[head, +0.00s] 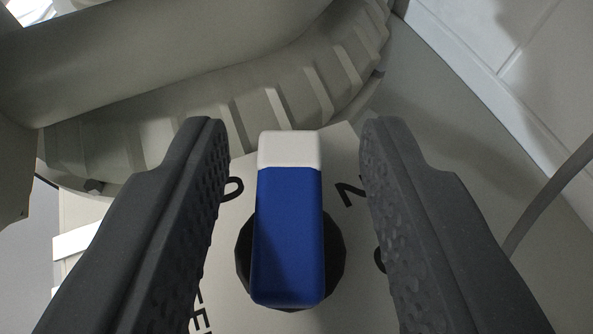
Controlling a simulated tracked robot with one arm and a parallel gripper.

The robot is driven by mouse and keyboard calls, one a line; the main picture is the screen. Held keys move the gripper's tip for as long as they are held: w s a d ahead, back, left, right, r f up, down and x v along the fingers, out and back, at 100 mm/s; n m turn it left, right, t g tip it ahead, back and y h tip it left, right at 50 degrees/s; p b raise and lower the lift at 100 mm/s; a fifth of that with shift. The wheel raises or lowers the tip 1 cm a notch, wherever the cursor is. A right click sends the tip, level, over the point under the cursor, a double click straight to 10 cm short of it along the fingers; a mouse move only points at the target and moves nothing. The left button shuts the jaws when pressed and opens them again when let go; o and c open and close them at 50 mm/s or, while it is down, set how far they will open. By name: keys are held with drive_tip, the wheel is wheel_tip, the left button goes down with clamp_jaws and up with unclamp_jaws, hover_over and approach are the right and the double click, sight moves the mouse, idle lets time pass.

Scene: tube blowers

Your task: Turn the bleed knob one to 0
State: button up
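The bleed knob (289,235) is a blue bar with a white end, on a dark round base (336,255). Its white end points up in the head view, between two dark markings on the pale panel (235,290). The marking on the left looks like a 0, partly covered by the left finger; the one on the right looks like part of a letter or number. My gripper (290,150) is open, with one dark textured finger on each side of the knob. Gaps show between the knob and both fingers. Part of the panel lettering is hidden.
A ribbed, curved grey housing (270,95) and a large pale pipe (150,60) lie beyond the panel at upper left. A thin grey cable or tube (550,195) runs at the right edge. A pale panelled surface (540,50) is at upper right.

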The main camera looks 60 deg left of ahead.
drive_tip(key=shift+d, duration=0.1)
drive_tip(key=b+v, duration=0.1)
drive_tip(key=v, duration=1.2)
drive_tip(key=shift+d+r, duration=0.15)
drive_tip(key=shift+d, duration=0.1)
drive_tip(key=shift+s, duration=0.1)
drive_tip(key=s+d+r+m+t+h+b, duration=0.2)
drive_tip(key=s+r+m+t+h, duration=0.3)
drive_tip(key=s+r+m, duration=0.35)
drive_tip(key=s+d+m+t+h+b, duration=0.1)
drive_tip(key=s+d+m+t+h, duration=0.3)
drive_tip(key=s+d+h, duration=0.2)
drive_tip(key=shift+s+d+r+t+h, duration=0.35)
drive_tip(key=shift+s+h, duration=0.35)
drive_tip(key=shift+s, duration=0.65)
drive_tip(key=shift+m, duration=0.25)
